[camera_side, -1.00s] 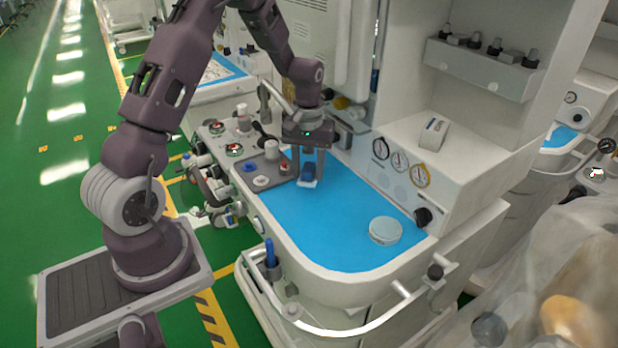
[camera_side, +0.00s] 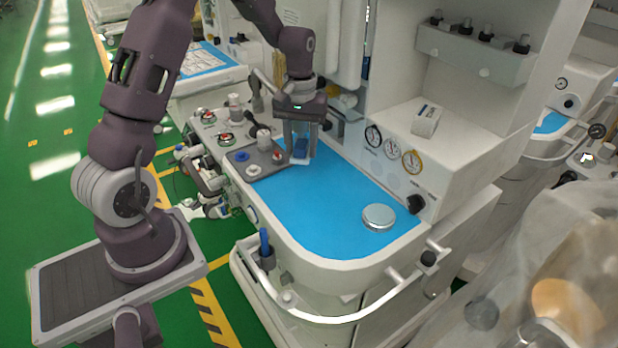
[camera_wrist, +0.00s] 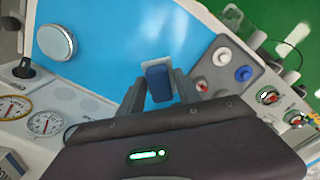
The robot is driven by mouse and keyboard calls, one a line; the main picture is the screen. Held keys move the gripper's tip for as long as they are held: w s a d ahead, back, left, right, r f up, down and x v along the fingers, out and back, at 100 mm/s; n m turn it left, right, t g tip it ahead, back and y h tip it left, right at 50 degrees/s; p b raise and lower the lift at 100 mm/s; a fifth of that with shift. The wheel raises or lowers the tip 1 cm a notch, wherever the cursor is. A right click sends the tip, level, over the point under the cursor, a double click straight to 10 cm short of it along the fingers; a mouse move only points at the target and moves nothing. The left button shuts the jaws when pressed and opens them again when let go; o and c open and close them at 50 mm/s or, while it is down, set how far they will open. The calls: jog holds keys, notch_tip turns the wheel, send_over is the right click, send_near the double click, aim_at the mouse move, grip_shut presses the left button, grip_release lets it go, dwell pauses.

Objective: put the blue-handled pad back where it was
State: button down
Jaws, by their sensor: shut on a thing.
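The blue-handled pad is in my gripper (camera_side: 301,152), which is shut on its blue handle (camera_side: 301,147). The pale pad face (camera_side: 295,159) shows below the fingertips, at the far end of the blue mat (camera_side: 320,205), close to the grey tray's right side. In the wrist view the blue handle (camera_wrist: 158,83) stands between my fingers, with a pale pad edge (camera_wrist: 155,61) beyond it. I cannot tell whether the pad touches the mat.
A round metal tin (camera_side: 378,216) stands near the mat's front right. The gauge panel (camera_side: 400,152) rises along the right. The mat's middle is clear.

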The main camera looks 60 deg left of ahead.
jog(key=s+d+r+m, duration=0.1)
jog(key=d+m, duration=0.4)
jog(key=d, duration=0.5)
jog(key=m, duration=0.4)
send_over(331, 234)
notch_tip(331, 234, down, 9)
jog(key=shift+r, duration=0.1)
jog(key=shift+f, duration=0.2)
jog(key=c, duration=0.8)
grip_release()
jog(key=shift+c, duration=0.2)
